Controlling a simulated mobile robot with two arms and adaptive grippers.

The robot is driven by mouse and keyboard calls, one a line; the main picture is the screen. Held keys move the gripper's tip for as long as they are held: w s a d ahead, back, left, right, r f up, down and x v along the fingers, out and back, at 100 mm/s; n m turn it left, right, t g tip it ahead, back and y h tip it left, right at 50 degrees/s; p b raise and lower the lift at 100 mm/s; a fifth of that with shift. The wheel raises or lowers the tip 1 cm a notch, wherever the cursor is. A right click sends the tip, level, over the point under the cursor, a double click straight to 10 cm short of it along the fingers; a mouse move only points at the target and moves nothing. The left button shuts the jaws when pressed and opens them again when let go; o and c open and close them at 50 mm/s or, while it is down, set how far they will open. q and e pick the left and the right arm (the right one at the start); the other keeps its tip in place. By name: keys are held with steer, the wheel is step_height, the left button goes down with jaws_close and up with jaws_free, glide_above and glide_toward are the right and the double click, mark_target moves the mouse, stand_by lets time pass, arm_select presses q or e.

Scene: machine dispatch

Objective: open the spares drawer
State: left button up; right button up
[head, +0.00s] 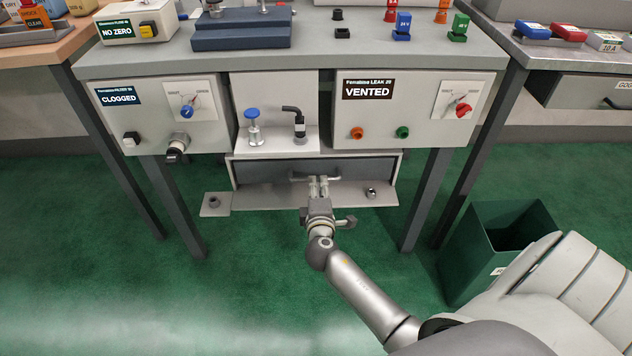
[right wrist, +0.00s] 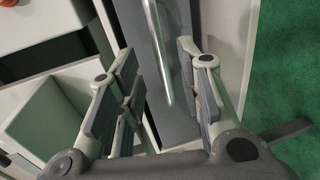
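The drawer (head: 258,172) has a dark grey front and sits in a pale housing under the middle of the bench; it looks shut. Its bar handle (head: 299,178) is partly hidden behind my right gripper (head: 318,188). In the right wrist view the silvery handle bar (right wrist: 158,50) runs up the picture, in front of the grey drawer face (right wrist: 180,22). The fingers of my right gripper (right wrist: 164,88) stand apart on either side of the bar's line. No clear contact with the bar shows. My left gripper is not in view.
A pale ledge (head: 253,197) with a small metal fitting (head: 371,193) lies below the drawer. Control boxes marked CLOGGED (head: 160,142) and VENTED (head: 420,135) flank it above. A green bin (head: 470,255) stands at the right. Green floor in front is open.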

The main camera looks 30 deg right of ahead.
mark_target(317, 179)
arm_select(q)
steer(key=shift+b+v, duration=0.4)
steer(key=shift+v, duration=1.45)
arm_select(e)
steer(key=shift+x, duration=2.7)
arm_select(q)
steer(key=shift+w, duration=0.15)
arm_select(e)
jaws_close()
